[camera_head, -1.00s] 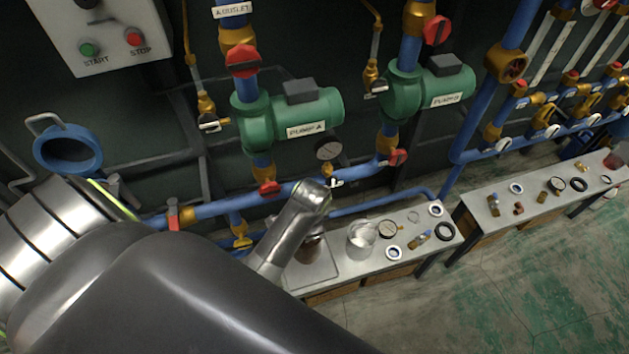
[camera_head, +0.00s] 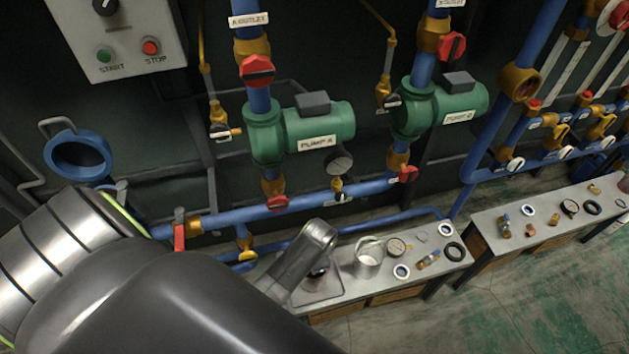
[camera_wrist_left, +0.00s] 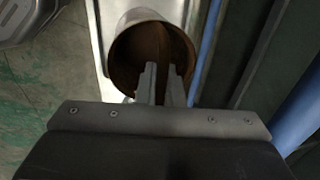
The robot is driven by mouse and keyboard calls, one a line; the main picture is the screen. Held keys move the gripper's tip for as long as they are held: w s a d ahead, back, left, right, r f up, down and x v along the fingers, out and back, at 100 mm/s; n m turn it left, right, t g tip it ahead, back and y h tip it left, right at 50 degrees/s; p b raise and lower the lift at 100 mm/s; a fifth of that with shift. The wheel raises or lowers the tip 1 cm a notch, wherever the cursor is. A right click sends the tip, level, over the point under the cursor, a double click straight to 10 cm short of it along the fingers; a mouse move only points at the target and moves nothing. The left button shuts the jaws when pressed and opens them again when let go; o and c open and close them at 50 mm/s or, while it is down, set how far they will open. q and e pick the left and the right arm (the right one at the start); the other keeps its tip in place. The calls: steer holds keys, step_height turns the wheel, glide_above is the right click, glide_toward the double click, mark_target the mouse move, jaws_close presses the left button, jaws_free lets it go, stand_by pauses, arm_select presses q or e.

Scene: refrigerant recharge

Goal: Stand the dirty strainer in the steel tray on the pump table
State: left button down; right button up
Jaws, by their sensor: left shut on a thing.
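My left gripper (camera_wrist_left: 162,84) is shut on the dirty strainer (camera_wrist_left: 138,50), an open steel cylinder with a rusty brown inside. The fingers reach into its round mouth, and the exact grip point is hard to see. In the head view my left wrist hides most of the strainer; only a dark brown part (camera_head: 321,268) shows, over the steel tray (camera_head: 322,296) on the pump table (camera_head: 386,286). The strainer looks roughly upright, very low over the tray or touching it; I cannot tell which. My right gripper is not in view.
A steel cup (camera_head: 368,258) stands just right of the tray. Blue pipes (camera_head: 300,205) and the green pump A (camera_head: 318,127) stand behind the table.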

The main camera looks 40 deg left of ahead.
arm_select(q)
steer(key=c, duration=2)
jaws_free()
steer(key=shift+f, duration=0.1)
steer(key=o, duration=0.4)
steer(key=shift+o, duration=0.2)
step_height(320, 180, up, 12)
steer(key=s+d+p, duration=0.1)
steer(key=p, duration=0.1)
steer(key=shift+s+d, duration=0.25)
steer(key=shift+d, duration=0.15)
